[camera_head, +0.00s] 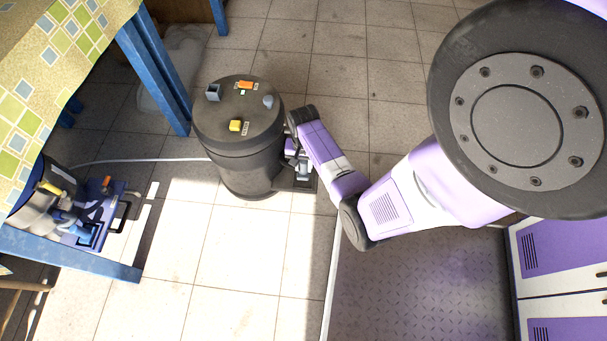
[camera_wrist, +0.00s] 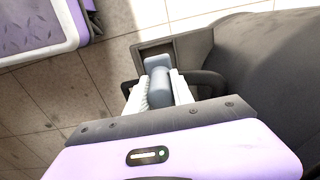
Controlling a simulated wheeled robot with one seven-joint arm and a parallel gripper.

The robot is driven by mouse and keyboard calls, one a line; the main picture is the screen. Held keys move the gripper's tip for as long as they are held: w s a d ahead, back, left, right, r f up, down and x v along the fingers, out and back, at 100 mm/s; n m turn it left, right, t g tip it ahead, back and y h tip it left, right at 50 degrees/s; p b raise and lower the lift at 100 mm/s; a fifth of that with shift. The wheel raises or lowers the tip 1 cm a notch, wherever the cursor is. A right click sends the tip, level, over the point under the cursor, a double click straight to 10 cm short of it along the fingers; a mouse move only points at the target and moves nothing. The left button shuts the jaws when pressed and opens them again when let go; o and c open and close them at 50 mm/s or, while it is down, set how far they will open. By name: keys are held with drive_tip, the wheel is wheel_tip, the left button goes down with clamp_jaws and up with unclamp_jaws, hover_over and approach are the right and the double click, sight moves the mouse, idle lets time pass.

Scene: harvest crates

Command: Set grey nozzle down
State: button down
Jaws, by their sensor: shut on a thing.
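The grey nozzle (camera_wrist: 160,84) is a blue-grey rounded piece between the two pale fingers of my gripper (camera_wrist: 158,95) in the wrist view. The fingers are shut on it. Its far end is over or inside a dark square-rimmed holder (camera_wrist: 190,45) beside a dark grey canister (camera_wrist: 270,60); I cannot tell whether it touches the holder's floor. In the head view my gripper (camera_head: 297,158) is low at the right side of the canister (camera_head: 238,145), and the nozzle (camera_head: 302,169) shows only in a small part above the dark holder (camera_head: 305,184).
Small orange (camera_head: 246,85), yellow (camera_head: 236,126) and grey-blue (camera_head: 213,92) pieces are on the canister's lid. Tiled floor in front of the canister is clear.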

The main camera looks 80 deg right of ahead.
sight(303, 172)
drive_tip(key=shift+f+b, duration=1.1)
drive_tip(key=shift+f, duration=1.3)
drive_tip(key=c, duration=1.1)
unclamp_jaws()
drive_tip(key=shift+r, duration=0.1)
